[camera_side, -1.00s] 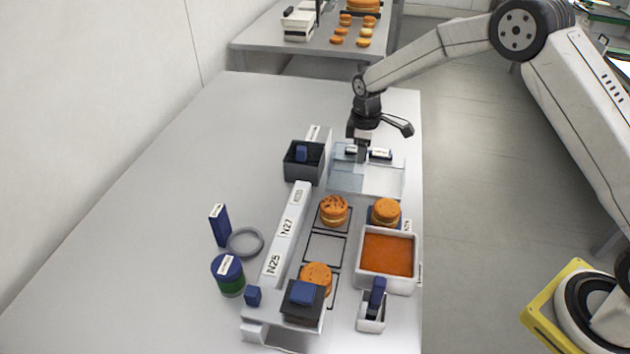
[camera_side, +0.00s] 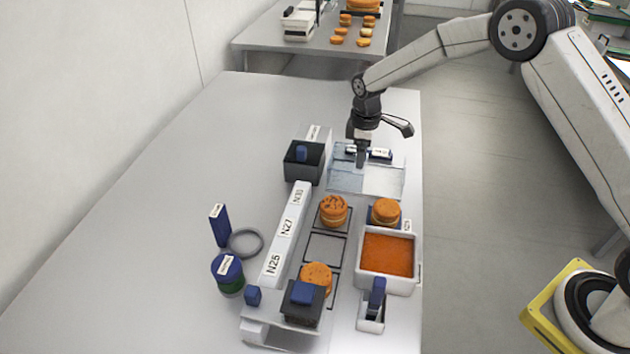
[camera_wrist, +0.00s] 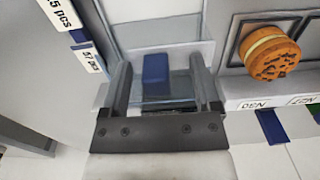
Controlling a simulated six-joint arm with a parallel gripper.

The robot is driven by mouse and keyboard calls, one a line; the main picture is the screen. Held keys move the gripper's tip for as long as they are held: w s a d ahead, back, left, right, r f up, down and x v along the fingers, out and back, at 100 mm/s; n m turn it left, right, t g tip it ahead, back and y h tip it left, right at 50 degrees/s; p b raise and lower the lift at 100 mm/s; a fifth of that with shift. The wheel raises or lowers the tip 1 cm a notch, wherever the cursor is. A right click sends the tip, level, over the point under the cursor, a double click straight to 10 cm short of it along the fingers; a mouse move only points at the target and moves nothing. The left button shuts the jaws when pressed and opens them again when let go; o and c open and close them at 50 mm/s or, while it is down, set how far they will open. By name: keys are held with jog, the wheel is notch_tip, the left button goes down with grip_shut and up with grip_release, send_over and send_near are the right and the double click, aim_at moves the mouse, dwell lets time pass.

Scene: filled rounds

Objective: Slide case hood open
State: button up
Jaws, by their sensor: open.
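The case (camera_side: 384,181) is a low, clear-sided box at the far right of the bench. A bluish clear hood (camera_side: 343,181) covers its left part, and the right part looks white. My gripper (camera_side: 361,163) points down over the far part of the case. In the wrist view, my open gripper (camera_wrist: 164,90) has its fingers apart on either side of a blue block (camera_wrist: 156,72). The block appears to be a handle at the clear pane; contact with the fingers cannot be told. In the side view the gripper hides this block.
A dark box with a blue knob (camera_side: 304,171) stands close left of the case. A labelled rail (camera_side: 284,238), orange macarons (camera_side: 333,211) and an orange-filled tray (camera_side: 417,284) lie nearer. White labels (camera_side: 380,154) stand at the case's far edge.

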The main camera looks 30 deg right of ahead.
jog(key=shift+d+r, duration=0.1)
jog(key=shift+r, duration=3.3)
jog(key=shift+s+r+m, duration=0.2)
jog(key=shift+s+m, duration=0.1)
jog(key=shift+s, duration=0.3)
jog(key=s+m+t, duration=0.2)
jog(key=s+m, duration=0.6)
jog(key=s, duration=1.7)
jog(key=shift+d+r+t, duration=0.15)
jog(key=shift+r+t, duration=0.1)
jog(key=shift+t, duration=0.05)
